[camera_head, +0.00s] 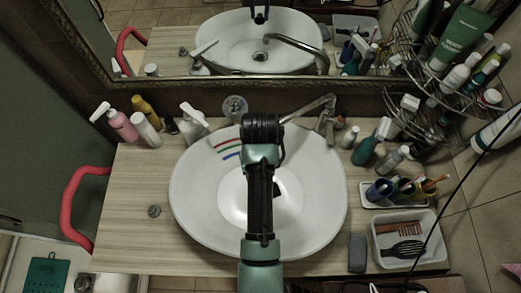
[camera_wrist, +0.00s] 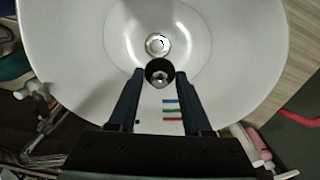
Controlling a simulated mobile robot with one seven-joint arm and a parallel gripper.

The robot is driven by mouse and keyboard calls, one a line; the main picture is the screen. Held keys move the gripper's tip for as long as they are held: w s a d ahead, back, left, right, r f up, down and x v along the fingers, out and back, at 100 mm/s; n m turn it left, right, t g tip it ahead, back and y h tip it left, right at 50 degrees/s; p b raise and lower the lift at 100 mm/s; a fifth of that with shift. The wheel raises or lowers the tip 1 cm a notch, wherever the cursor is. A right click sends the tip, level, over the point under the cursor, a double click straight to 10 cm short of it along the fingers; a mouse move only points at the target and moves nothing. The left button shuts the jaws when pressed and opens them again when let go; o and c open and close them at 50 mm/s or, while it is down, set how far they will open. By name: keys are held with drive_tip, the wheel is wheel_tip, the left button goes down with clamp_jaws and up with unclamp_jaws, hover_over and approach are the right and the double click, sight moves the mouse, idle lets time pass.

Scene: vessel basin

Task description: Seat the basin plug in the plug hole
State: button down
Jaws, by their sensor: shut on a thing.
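The white oval basin (camera_head: 320,190) is set on the wooden counter. Its plug hole (camera_wrist: 158,43), a bright metal ring, shows in the wrist view at the bottom of the bowl. My gripper (camera_wrist: 160,76) is shut on the basin plug (camera_wrist: 160,66), a round dark piece with a shiny metal middle between the fingertips. In the wrist view the plug appears just below the hole, apart from it in the picture; its height above the bowl is hard to tell. In the head view my arm hides the plug and the hole.
The tap (camera_head: 312,108) reaches over the basin's back right rim. Bottles stand behind the basin on both sides. A cup tray (camera_head: 368,201) and a white bin (camera_head: 432,262) with a comb and brush are at right. A small grey round object (camera_head: 154,211) lies on the clear left counter.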

drive_tip(key=r, duration=0.1)
drive_tip(key=r+p, duration=0.2)
drive_tip(key=shift+w+d+n, duration=0.2)
drive_tip(key=shift+w+n, duration=0.1)
drive_tip(key=shift+w, duration=0.05)
drive_tip(key=shift+a+r+p, duration=0.15)
drive_tip(key=shift+r+p, duration=0.1)
drive_tip(key=shift+p, duration=0.2)
wheel_tip(320, 180, down, 11)
drive_tip(key=b, duration=0.7)
drive_tip(key=shift+b, duration=0.35)
drive_tip(key=shift+w+f, duration=0.1)
drive_tip(key=shift+c, duration=1.3)
unclamp_jaws()
wheel_tip(320, 180, up, 7)
drive_tip(key=p, duration=0.7)
